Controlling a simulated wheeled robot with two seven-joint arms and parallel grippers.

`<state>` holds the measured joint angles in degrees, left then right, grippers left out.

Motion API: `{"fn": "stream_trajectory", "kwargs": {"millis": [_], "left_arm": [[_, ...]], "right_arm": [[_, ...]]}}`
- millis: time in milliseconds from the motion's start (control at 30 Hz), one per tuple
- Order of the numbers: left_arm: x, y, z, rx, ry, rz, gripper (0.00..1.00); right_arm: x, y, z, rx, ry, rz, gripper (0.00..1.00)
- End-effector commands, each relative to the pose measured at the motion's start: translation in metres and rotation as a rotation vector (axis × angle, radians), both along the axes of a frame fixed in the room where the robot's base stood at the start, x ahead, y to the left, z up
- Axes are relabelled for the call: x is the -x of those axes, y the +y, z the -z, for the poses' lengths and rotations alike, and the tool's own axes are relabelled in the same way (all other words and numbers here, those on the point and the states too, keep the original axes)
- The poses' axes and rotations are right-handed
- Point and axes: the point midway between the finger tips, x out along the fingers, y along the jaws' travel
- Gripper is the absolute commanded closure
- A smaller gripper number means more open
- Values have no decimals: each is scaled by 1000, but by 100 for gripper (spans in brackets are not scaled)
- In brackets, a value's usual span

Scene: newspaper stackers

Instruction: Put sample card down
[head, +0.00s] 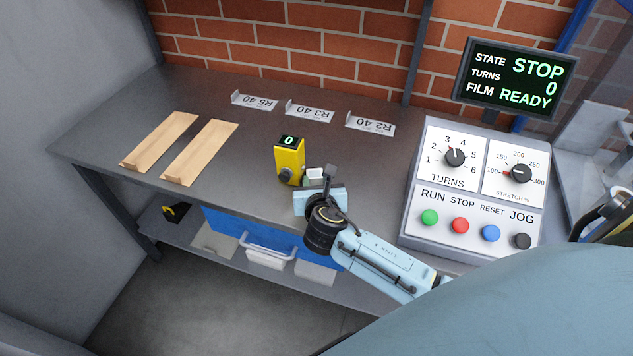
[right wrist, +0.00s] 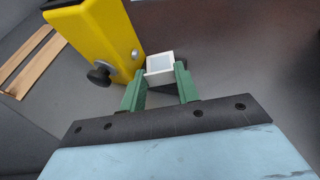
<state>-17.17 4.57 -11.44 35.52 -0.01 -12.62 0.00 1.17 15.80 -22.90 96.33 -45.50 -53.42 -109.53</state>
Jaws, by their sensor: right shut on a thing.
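The sample card (right wrist: 160,64) is a small white-rimmed piece with a pale grey face. It sits between the green fingertips of my right gripper (right wrist: 160,82) in the right wrist view. In the head view the card (head: 315,174) shows as a small white patch at the fingertips of my right gripper (head: 316,180), over the front part of the dark bench. My right gripper is shut on it. I cannot tell whether the card touches the bench. My left gripper is not in view.
A yellow device (head: 289,163) with a black knob and a "0" display stands close left of the card. Two wooden strips (head: 200,152) lie at the left. Three labels, including R3 40 (head: 309,111), lie behind. A control box (head: 470,190) stands right.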

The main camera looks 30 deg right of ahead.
Motion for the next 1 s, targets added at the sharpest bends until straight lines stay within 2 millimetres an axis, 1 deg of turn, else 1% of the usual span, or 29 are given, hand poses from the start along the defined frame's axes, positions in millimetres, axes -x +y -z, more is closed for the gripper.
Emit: {"fn": "stream_trajectory", "kwargs": {"millis": [33, 67, 100, 300, 400, 467, 567, 833, 1000], "left_arm": [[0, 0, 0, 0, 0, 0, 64], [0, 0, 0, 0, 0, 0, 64], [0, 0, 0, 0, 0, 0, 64], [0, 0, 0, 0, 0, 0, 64], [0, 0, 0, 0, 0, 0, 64], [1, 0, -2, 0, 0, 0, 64], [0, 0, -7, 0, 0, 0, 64], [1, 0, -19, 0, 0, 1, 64], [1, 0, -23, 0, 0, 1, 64]], "right_arm": [[0, 0, 0, 1, 0, 0, 65], [0, 0, 0, 1, 0, 0, 61], [0, 0, 0, 1, 0, 0, 60], [0, 0, 0, 1, 0, 0, 60], [0, 0, -3, 0, -1, 0, 60], [5, 2, -5, 1, 2, -1, 60], [17, 8, -11, 0, 2, -2, 60], [67, 32, -34, 0, 2, -1, 60], [89, 43, -44, 0, 0, -1, 60]]}}
